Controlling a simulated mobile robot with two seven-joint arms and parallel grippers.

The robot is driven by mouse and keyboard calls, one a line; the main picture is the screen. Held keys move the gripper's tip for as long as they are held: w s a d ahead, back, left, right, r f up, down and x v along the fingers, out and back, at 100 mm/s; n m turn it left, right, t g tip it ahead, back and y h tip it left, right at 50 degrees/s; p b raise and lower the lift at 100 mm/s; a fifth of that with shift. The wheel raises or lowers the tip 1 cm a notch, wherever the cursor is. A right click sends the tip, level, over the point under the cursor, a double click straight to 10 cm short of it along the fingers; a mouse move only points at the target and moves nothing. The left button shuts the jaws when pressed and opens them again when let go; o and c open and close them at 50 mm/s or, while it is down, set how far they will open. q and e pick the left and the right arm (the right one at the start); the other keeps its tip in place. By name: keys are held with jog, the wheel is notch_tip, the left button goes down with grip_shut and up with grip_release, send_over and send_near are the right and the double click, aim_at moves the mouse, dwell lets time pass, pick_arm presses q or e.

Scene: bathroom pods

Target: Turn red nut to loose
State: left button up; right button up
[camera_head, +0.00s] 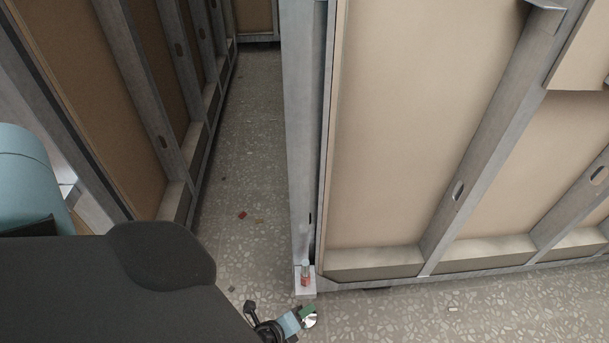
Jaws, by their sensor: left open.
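The small red nut (305,281) sits low at the bottom corner of the wall frame, around a short upright fitting on a pale foot plate (305,292). My left gripper (305,316) shows at the bottom edge of the head view, below the nut in the picture and apart from it. It is open, and I see nothing held in it. Its fingers are small in the picture, and my dark arm hides part of the floor to the left. My right gripper is not in view.
A metal-framed wall panel (425,130) rises behind and to the right of the nut. Another framed wall (120,80) stands at the left, with a narrow floor passage between. Small scraps (242,216) lie on the speckled floor (245,150). The floor at bottom right is mostly clear.

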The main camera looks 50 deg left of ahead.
aim_at(302, 280)
pick_arm(q)
jog(key=a+r+m+t+y+b, duration=0.1)
jog(key=m, duration=0.2)
jog(key=a+r+m+t+y+b, duration=0.1)
jog(key=r+m+t+b, duration=0.1)
jog(key=m, duration=0.1)
jog(key=a+r+m+t+y+b, duration=0.1)
jog(key=m+t, duration=0.1)
jog(key=m, duration=0.2)
jog(key=shift+s+a+r, duration=0.15)
jog(key=shift+a+r, duration=0.1)
jog(key=shift+r, duration=0.05)
jog(key=w+b, duration=0.1)
jog(key=w, duration=0.1)
jog(key=w+r+m+t+b, duration=0.1)
jog(key=w+a+m+t, duration=0.1)
jog(key=w, duration=0.1)
jog(key=shift+w+r+b, duration=0.3)
jog(key=shift+w+b, duration=0.05)
jog(key=shift+b, duration=0.05)
jog(key=shift+w+a, duration=0.1)
jog(key=shift+w, duration=0.55)
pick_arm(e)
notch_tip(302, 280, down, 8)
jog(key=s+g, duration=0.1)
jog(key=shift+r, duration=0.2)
pick_arm(q)
jog(key=shift+c, duration=0.3)
